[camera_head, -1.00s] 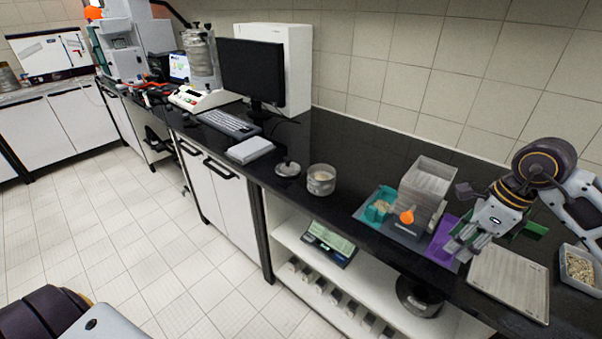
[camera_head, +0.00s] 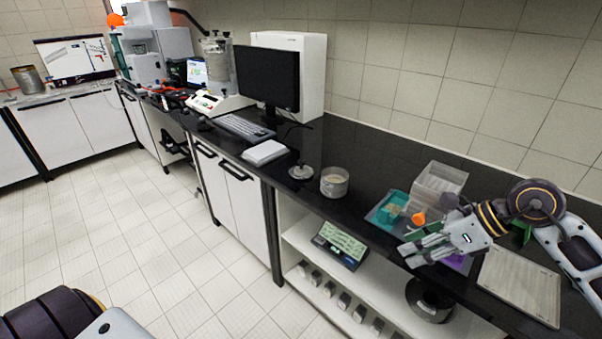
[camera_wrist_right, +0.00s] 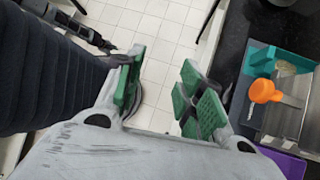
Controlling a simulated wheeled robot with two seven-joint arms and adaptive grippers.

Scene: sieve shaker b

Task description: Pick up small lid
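The small lid (camera_head: 301,172) is a grey disc with a dark knob, lying flat on the black counter near its front edge. It sits just left of a round sieve pan (camera_head: 334,182). My right gripper (camera_head: 404,254) is over the counter's front edge, to the right of and apart from the lid. In the right wrist view its green-padded fingers (camera_wrist_right: 163,92) are spread with nothing between them, above the floor. The lid is not seen in the right wrist view. My left gripper is out of view.
A teal tray (camera_head: 374,217) with an orange-handled tool (camera_wrist_right: 264,92) and a clear box (camera_head: 440,183) stand near my right gripper. A white box (camera_head: 265,152), keyboard (camera_head: 240,127) and monitor (camera_head: 267,77) are left of the lid. The counter behind the lid is clear.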

